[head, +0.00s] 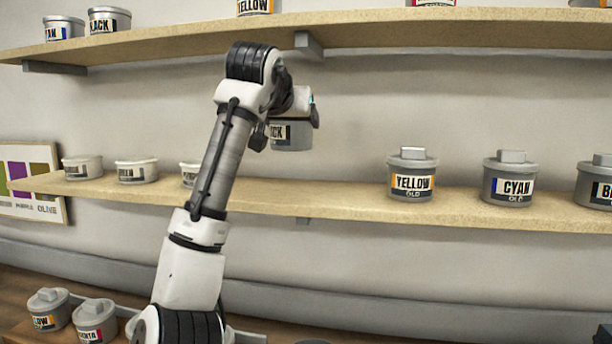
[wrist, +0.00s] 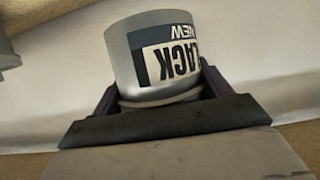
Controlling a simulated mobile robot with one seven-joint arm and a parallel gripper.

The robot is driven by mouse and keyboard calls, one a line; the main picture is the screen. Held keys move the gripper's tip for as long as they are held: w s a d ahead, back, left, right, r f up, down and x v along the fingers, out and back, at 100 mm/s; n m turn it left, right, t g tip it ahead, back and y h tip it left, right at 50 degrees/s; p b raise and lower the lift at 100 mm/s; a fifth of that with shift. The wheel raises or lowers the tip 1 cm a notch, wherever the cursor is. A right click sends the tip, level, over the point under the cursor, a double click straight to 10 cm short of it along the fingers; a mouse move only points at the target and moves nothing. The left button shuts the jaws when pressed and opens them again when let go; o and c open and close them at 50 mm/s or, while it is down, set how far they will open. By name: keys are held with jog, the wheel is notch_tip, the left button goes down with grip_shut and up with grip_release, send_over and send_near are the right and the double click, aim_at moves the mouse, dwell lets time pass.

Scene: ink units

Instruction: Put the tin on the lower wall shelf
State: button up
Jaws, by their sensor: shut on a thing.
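My gripper (head: 288,118) is shut on a grey tin (head: 293,136) with a label ending in "CK". In the wrist view the tin (wrist: 152,62) sits between the two fingers (wrist: 160,100), and its upside-down label reads "BLACK NEW" in part. In the head view the tin is above the lower wall shelf (head: 330,200), with a gap of wall showing beneath it. My wrist hides part of the tin.
On the lower shelf, a yellow tin (head: 412,174), a cyan tin (head: 510,178) and another tin (head: 597,182) stand right; smaller pots (head: 136,171) stand left. Bare shelf lies between. The upper shelf (head: 440,30) runs overhead. More tins (head: 94,320) stand at lower left.

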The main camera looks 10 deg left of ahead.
aim_at(289, 135)
notch_tip(289, 135, down, 3)
jog(key=shift+a, duration=0.15)
jog(key=shift+f+p, duration=0.4)
jog(key=shift+f, duration=2.2)
jog(key=shift+f, duration=0.15)
jog(key=o, duration=1.3)
jog(key=shift+o, duration=0.2)
jog(key=b+v, duration=0.3)
jog(key=v, duration=0.9)
